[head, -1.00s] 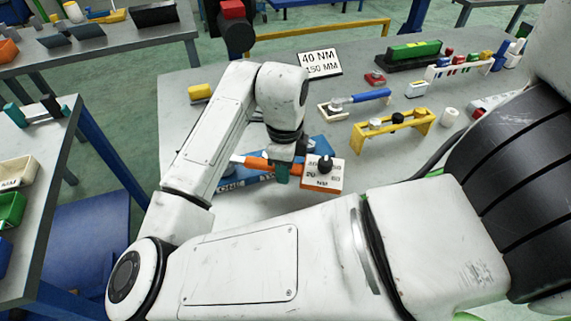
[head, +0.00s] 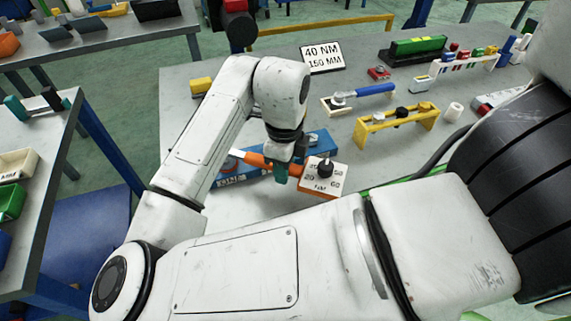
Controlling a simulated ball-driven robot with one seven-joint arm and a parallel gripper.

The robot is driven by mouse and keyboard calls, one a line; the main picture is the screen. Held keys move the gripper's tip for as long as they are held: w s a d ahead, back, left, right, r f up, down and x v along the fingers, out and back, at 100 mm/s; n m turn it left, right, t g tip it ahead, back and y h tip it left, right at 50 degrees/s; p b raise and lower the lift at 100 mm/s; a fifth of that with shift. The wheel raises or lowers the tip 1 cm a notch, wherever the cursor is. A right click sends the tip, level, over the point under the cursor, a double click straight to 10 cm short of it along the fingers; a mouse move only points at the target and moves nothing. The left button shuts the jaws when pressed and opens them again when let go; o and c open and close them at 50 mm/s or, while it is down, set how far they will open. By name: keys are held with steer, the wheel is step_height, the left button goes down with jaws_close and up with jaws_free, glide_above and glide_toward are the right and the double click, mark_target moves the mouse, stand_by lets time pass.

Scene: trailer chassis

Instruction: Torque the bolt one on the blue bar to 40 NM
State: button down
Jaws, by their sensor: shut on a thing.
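My gripper (head: 290,165), with teal fingers, is low over the near part of the grey table. It is shut on the orange handle of a wrench (head: 255,159), whose silver end points left over the blue bar. The blue bar (head: 232,175) lies on the table, partly hidden by my arm and the wrench. The bolt on it is hidden, so I cannot tell whether the wrench is seated. A sign (head: 322,57) reads 40 NM, 150 MM.
A yellow stand (head: 395,125) with dark and metal parts is right of the dial box. A blue-handled tool (head: 362,94) lies behind it. A yellow block (head: 201,86) sits left. Table between them is mostly clear.

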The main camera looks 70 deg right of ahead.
steer(key=shift+a, duration=0.25)
steer(key=shift+d, duration=0.4)
steer(key=shift+r, duration=0.1)
steer(key=shift+r+p, duration=2.5)
steer(key=shift+r, duration=0.45)
